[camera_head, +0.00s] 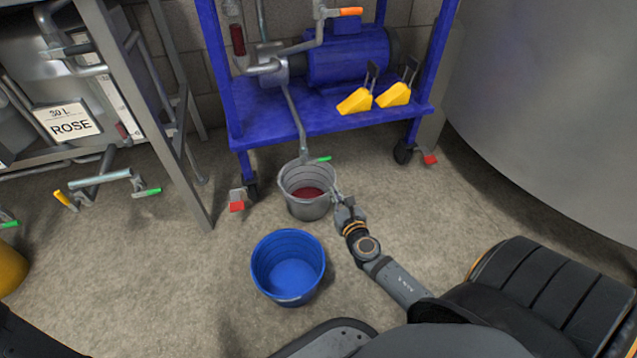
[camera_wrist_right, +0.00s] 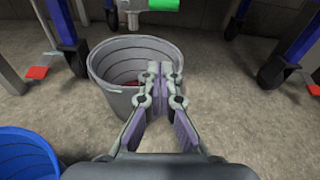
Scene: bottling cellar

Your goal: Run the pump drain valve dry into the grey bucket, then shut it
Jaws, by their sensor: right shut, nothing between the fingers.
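The grey bucket (camera_head: 309,210) stands on the floor below the pump cart's front edge, with dark red liquid in its bottom. It also shows in the right wrist view (camera_wrist_right: 110,98). The pump drain valve has a green handle (camera_head: 319,160) at the lower end of a grey pipe (camera_head: 295,118), above the bucket. The handle is partly cut off at the top of the wrist view (camera_wrist_right: 164,4). No stream is visible from the outlet. My right gripper (camera_head: 339,197) is shut and empty at the bucket's right rim, below the handle. My left gripper is out of view.
A blue bucket (camera_head: 288,298) stands in front of the grey one. The blue cart (camera_head: 265,122) carries the blue pump (camera_head: 345,60) and two yellow wedges. A large tank (camera_head: 545,110) fills the right; a frame with a ROSE sign (camera_head: 68,122) stands left.

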